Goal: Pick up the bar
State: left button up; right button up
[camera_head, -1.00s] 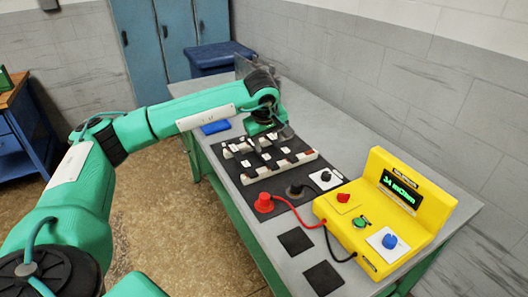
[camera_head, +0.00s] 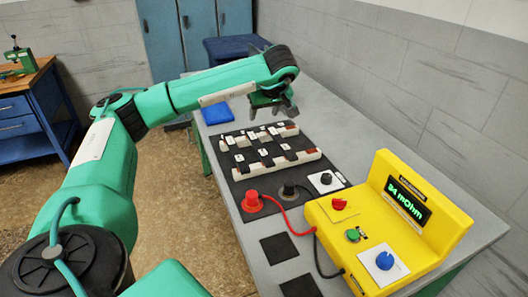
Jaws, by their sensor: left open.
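Several small bars with white labels and dark ends lie in two white racks on a black mat (camera_head: 228,173) on the grey table. The rear rack (camera_head: 232,143) and the front rack (camera_head: 245,172) stand side by side. Which bar is meant I cannot tell. My left gripper (camera_head: 274,112) is open, pointing down above the far end of the rear rack, apart from the bars as far as I can see. It looks empty. My right gripper is not in view.
Two dark square pads (camera_head: 279,248) lie in front. A blue block (camera_head: 216,113) lies at the back left. Walls bound the right side.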

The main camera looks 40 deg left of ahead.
pick_arm(q)
notch_tip(320, 180, down, 4)
jog(key=b, duration=0.3)
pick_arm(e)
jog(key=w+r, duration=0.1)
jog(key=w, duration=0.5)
pick_arm(q)
send_near(259, 145)
jog(key=x, duration=0.2)
jog(key=shift+s+a+f, duration=0.15)
jog(key=shift+s+f, duration=0.1)
jog(key=shift+f, duration=0.1)
jog(key=p+x, duration=0.1)
jog(key=x, duration=0.4)
jog(key=shift+w, duration=0.2)
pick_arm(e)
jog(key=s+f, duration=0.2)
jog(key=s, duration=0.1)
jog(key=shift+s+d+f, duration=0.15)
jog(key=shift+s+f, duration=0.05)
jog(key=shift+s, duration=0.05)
pick_arm(q)
jog(key=shift+c, duration=0.2)
jog(key=c, duration=1.1)
jog(key=shift+c, duration=0.2)
jog(key=shift+r, duration=0.15)
